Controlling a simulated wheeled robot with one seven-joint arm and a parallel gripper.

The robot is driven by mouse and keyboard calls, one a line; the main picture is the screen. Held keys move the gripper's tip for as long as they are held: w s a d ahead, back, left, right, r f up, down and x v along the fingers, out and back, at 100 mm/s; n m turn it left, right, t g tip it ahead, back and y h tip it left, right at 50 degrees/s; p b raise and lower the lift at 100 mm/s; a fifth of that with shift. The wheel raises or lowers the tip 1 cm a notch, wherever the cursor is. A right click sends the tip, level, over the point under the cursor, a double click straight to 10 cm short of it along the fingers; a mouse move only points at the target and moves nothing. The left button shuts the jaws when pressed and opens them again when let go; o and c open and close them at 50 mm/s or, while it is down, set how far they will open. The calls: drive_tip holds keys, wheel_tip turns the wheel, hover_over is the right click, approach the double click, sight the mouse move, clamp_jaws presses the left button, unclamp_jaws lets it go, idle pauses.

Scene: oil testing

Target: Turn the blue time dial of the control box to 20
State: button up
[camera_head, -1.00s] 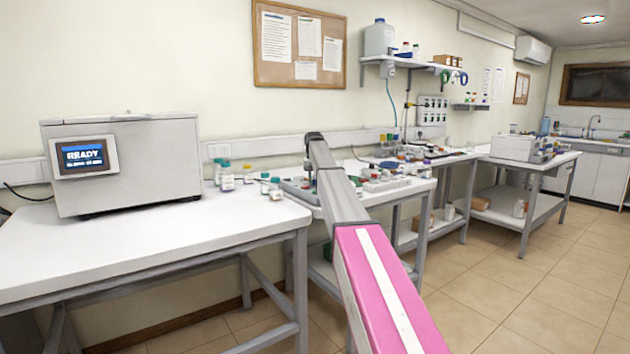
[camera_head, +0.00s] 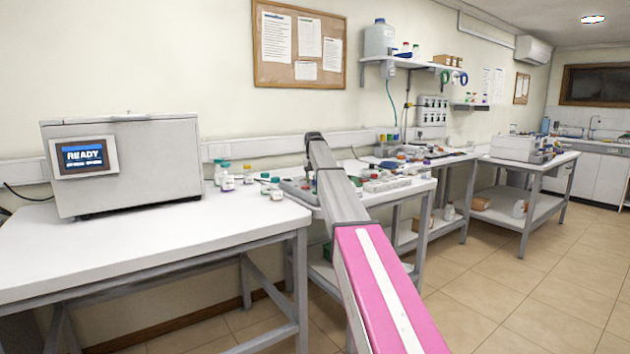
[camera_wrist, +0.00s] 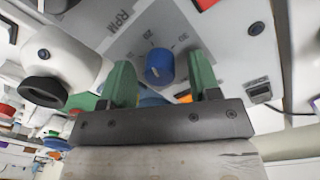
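In the wrist view, the blue dial (camera_wrist: 159,66) sits on the grey panel of the control box (camera_wrist: 225,45), with a pale mark on its face and small printed numbers around it. My gripper (camera_wrist: 161,75) is open, with one green finger on each side of the dial. Gaps show between the fingers and the dial, so it is not gripped. The dial's exact setting is too small to read. "RPM" is printed on the panel to the left. In the head view, my arm reaches over the middle table, and my gripper cannot be made out.
In the wrist view, a white rounded part with a black end (camera_wrist: 45,90) lies close to the left finger. A red part (camera_wrist: 205,3) is at the top edge. In the head view, small bottles (camera_head: 227,182) stand on the near table, left of my arm.

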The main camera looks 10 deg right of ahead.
drive_tip(key=shift+r, duration=0.15)
wheel_tip(320, 180, up, 11)
drive_tip(key=shift+a+f, duration=0.2)
idle(0.3)
